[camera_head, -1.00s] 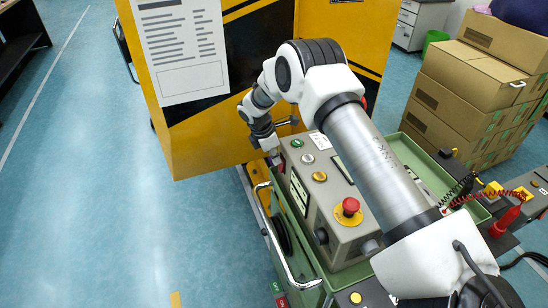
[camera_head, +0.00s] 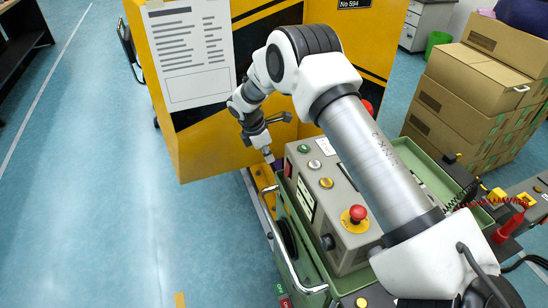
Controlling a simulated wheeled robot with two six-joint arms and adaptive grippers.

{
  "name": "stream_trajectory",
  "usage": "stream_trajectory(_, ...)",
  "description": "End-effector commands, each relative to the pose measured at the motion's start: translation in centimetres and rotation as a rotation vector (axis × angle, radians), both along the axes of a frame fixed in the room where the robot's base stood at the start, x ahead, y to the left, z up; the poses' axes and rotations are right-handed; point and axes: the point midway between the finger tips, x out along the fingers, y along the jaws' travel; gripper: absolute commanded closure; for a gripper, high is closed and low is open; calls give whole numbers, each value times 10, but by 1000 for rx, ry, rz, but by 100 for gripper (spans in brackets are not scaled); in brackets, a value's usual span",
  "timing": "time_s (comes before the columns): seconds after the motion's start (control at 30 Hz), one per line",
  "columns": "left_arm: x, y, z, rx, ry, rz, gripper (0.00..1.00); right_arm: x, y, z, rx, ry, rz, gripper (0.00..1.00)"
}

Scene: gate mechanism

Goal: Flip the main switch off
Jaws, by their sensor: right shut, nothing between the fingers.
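A grey control box (camera_head: 338,205) stands in a green tray on a cart. A small red switch (camera_head: 288,168) shows at the far end of the box's left face; I take it to be the main switch, but its on or off position is too small to tell. My right gripper (camera_head: 272,161) is shut and empty, pointing down just left of the red switch. Whether it touches the switch cannot be told. My left gripper is out of view.
A red emergency button (camera_head: 357,213) and several small buttons sit on the box top. A metal handrail (camera_head: 284,258) runs along the cart's left side. A yellow-black cabinet (camera_head: 215,145) stands behind. Cardboard boxes (camera_head: 480,85) are stacked right. The left floor is clear.

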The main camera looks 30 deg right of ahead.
Motion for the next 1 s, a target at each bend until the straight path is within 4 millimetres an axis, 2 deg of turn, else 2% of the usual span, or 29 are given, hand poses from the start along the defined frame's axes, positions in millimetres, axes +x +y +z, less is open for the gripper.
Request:
stream_trajectory(0.03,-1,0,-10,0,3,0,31,0,1,7,1,-1,-1,100)
stream_trajectory(0.2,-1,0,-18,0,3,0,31,1,5,46,0,0,0,100)
stream_trajectory(0.4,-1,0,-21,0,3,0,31,1,7,72,1,3,-1,100)
stream_trajectory(1.0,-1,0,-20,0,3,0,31,1,8,75,0,4,-1,100)
